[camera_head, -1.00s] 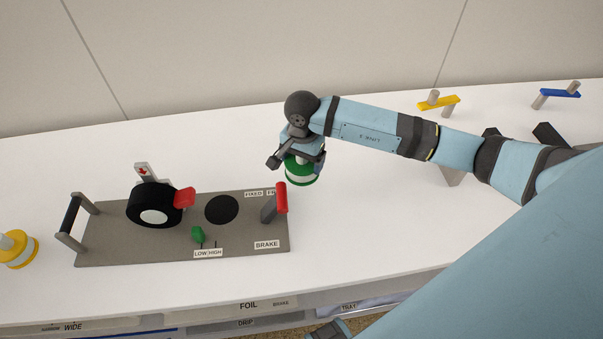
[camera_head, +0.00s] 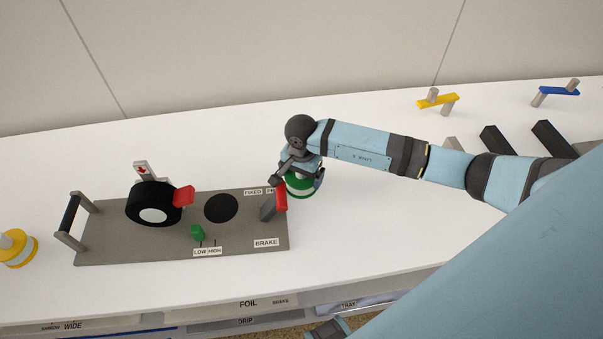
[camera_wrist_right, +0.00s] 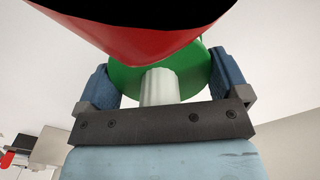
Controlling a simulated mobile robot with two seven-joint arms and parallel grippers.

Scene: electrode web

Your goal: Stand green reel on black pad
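The green reel (camera_head: 299,187), with green flanges and a pale middle, is in my right gripper (camera_head: 302,176), right of the grey board. In the right wrist view the green flange (camera_wrist_right: 190,75) and pale hub (camera_wrist_right: 159,87) lie between the two blue fingers (camera_wrist_right: 164,80). The fingers look closed on the flange. The arm hides the reel's upper part in the head view. The black pad (camera_head: 221,208) is a flat, empty disc on the board, left of the reel. My left gripper is not in view.
The grey board (camera_head: 130,250) carries a red-topped brake lever (camera_head: 281,199) between pad and reel, a black wheel (camera_head: 147,202) with a red block, and a green knob (camera_head: 198,233). A large red surface (camera_wrist_right: 150,45) looms close in the wrist view.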

